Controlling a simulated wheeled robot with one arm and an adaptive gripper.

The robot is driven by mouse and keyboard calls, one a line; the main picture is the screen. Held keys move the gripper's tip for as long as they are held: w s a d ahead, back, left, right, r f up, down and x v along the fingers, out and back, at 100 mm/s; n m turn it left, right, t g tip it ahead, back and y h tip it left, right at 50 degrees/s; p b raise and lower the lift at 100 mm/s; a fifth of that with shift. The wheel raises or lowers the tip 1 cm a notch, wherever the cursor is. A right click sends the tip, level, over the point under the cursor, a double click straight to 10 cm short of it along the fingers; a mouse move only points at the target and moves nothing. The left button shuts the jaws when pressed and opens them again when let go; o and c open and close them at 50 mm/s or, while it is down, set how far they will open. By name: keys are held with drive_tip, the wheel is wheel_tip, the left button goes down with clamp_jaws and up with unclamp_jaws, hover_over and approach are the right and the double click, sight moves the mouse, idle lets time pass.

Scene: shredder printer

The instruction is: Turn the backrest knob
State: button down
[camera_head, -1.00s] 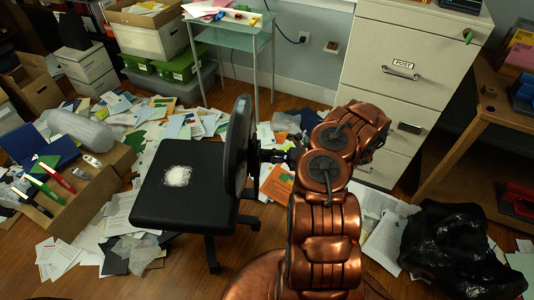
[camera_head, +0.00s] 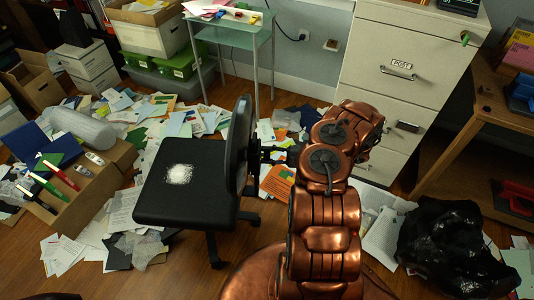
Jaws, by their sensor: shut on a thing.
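A black office chair stands left of my arm, with its seat (camera_head: 185,195) bearing a white patch and its upright backrest (camera_head: 237,146) seen nearly edge-on. My copper arm reaches to the rear side of the backrest. My dark gripper (camera_head: 266,154) is small in the view and meets the back of the backrest. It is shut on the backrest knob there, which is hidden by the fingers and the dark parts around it.
A filing cabinet (camera_head: 398,85) stands behind my arm. A black bag (camera_head: 445,245) lies at the right, near a wooden desk (camera_head: 490,110). Papers litter the floor behind and left of the chair. An open cardboard box (camera_head: 75,190) is at the left, a glass side table (camera_head: 232,35) at the back.

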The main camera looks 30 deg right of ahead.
drive_tip(key=shift+r, duration=0.15)
drive_tip(key=m, duration=0.4)
drive_tip(key=shift+p, duration=0.3)
drive_tip(key=shift+c, duration=2)
unclamp_jaws()
drive_tip(key=shift+s, duration=0.1)
drive_tip(key=v, duration=0.6)
